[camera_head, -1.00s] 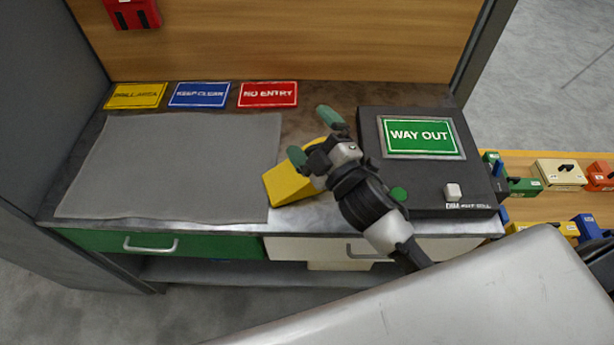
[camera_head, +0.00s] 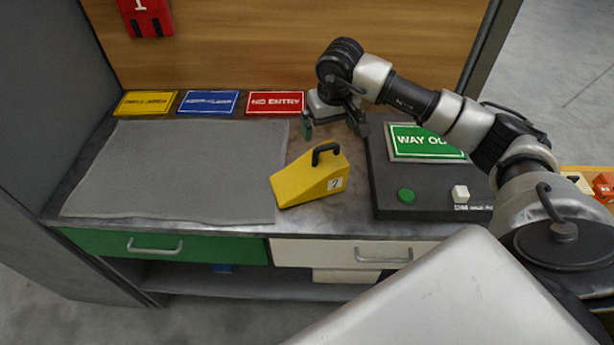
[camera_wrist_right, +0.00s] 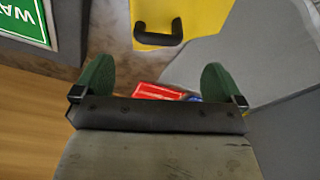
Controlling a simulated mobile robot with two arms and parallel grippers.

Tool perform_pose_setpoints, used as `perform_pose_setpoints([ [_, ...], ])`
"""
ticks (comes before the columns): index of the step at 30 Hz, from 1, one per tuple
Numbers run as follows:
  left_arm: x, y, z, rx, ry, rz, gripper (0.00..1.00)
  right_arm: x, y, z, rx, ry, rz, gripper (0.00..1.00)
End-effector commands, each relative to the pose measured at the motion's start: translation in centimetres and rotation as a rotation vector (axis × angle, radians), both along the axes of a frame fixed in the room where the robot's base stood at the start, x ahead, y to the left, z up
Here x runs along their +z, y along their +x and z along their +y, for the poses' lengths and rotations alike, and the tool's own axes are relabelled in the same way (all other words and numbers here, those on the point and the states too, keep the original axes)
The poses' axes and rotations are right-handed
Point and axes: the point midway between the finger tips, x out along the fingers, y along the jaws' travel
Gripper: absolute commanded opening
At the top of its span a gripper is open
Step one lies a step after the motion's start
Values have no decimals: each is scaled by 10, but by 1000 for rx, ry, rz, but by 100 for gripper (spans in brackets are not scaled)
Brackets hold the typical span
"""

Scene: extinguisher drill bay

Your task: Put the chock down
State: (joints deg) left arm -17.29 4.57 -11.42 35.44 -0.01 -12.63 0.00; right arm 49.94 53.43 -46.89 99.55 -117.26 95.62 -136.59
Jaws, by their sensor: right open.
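The yellow wedge-shaped chock (camera_head: 303,184) stands on the bench top, between the grey mat and the black WAY OUT box. Its black handle (camera_head: 326,152) is on top and a small numbered label is on its end. My right gripper (camera_head: 335,128) is open and empty, behind the chock and apart from it. In the right wrist view the open green fingertips (camera_wrist_right: 155,80) show, with the chock (camera_wrist_right: 190,18) and its handle (camera_wrist_right: 158,38) beyond them. My left gripper is not in view.
A grey mat (camera_head: 180,170) covers the bench's left part. The black box (camera_head: 385,185) with a WAY OUT sign (camera_head: 425,143), green button and white switch stands right. Yellow, blue and red NO ENTRY (camera_head: 276,103) signs lie along the back. Drawers (camera_head: 165,246) are below; coloured blocks are far right.

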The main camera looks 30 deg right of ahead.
Motion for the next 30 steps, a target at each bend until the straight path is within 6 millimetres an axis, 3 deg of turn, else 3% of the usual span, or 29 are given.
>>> perform_pose_setpoints([
  [9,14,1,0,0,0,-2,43,-44,6,-1,4,-3,6,100],
  [13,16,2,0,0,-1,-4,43,-53,6,-2,4,-3,5,100],
  [22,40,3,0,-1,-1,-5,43,-93,8,-5,3,1,6,100],
  [30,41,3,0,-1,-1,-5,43,-104,10,-6,4,-1,1,100],
])
